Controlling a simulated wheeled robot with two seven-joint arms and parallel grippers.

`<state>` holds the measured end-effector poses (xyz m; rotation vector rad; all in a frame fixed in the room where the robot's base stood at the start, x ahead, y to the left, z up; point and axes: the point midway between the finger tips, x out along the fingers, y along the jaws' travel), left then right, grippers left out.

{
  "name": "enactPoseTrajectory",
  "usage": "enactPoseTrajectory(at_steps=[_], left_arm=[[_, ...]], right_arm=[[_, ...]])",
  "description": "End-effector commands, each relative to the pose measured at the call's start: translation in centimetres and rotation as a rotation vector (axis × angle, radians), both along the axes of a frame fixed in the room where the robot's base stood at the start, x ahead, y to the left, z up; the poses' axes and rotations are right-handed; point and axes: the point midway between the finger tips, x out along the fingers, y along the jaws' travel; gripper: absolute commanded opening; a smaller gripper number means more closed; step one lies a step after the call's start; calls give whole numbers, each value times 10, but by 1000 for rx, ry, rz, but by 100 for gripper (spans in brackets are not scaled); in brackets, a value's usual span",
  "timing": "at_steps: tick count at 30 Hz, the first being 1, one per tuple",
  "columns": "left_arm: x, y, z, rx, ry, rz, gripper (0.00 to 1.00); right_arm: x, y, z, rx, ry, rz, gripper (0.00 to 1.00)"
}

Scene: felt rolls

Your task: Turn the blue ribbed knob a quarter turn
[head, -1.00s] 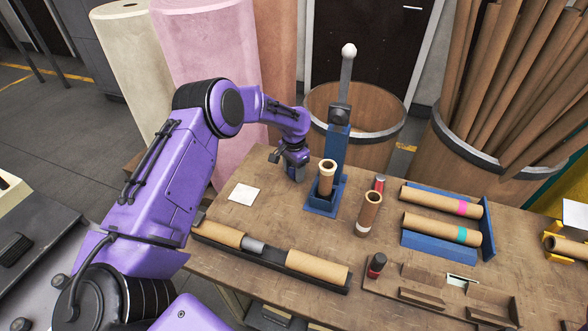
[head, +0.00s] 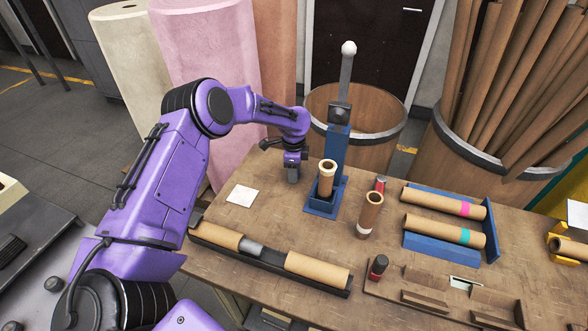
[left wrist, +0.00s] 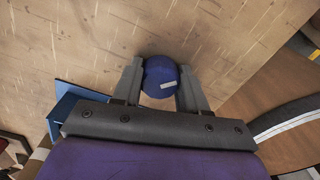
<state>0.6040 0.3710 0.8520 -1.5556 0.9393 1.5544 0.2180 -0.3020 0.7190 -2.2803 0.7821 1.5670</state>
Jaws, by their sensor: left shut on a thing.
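In the head view my left gripper (head: 292,174) points down at the table's back edge, left of the blue press stand, and hides the knob. My right gripper is in neither view.
The blue press stand (head: 338,150) holds an upright cardboard tube (head: 327,180) close to the right of my gripper. Another tube (head: 369,214) stands beside it. A white card (head: 243,195) lies to the left. A wooden barrel (head: 375,150) stands behind the table.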

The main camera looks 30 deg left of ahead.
Motion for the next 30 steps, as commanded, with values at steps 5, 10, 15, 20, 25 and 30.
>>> enactPoseTrajectory(at_steps=[5,10,15,20,25,30], left_arm=[[1,-1,-3,-3,-4,-373,0],[1,-1,-3,-1,-3,-690,0],[1,-1,-1,-1,0,-741,0],[0,-1,-2,-1,0,-738,0],[0,-1,-2,-1,0,-737,0],[0,-1,-2,-1,0,-736,55]], right_arm=[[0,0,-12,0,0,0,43],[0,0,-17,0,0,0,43],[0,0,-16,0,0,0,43],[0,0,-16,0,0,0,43],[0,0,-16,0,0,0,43],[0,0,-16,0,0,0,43]])
